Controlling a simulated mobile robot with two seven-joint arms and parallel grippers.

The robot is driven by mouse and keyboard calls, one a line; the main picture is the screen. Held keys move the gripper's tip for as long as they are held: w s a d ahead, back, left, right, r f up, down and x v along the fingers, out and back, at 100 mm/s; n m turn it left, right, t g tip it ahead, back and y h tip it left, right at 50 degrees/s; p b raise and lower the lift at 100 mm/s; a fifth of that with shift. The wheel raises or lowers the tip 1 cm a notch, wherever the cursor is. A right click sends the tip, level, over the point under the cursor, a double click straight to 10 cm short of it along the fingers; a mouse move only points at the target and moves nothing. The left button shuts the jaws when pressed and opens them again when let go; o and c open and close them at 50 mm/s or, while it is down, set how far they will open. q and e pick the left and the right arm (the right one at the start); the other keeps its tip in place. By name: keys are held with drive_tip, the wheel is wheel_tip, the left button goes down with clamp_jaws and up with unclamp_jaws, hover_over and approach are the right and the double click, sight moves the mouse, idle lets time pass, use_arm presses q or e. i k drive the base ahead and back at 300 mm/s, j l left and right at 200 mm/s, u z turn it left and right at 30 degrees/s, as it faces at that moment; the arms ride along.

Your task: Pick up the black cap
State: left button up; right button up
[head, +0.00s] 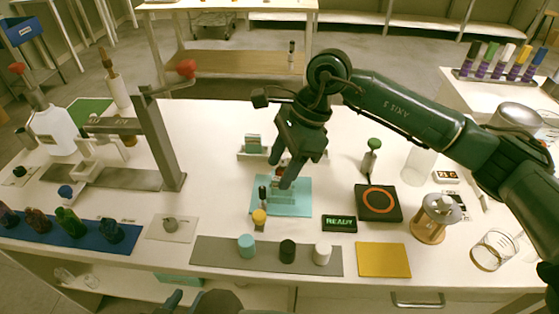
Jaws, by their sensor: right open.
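The black cap (287,250) sits on a long grey mat (217,253) near the table's front, between a teal cap (246,246) and a white cap (322,252). Nothing touches it. My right gripper (281,173) is open, pointing down over a teal fixture on a light teal mat (298,204), behind the black cap and apart from it. A small object with a reddish part shows between its fingers; whether they touch it is unclear. My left gripper (190,301) shows only partly at the bottom edge, below the table front; its jaw state is unclear.
A yellow-topped item (259,218) stands just behind the grey mat. A READY display (339,223), a black pad with an orange ring (378,203) and a yellow mat (383,260) lie to the right. Several dark bottles stand on a blue mat (150,236) at left.

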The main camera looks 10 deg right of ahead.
sight(288, 247)
drive_tip(key=k, duration=1)
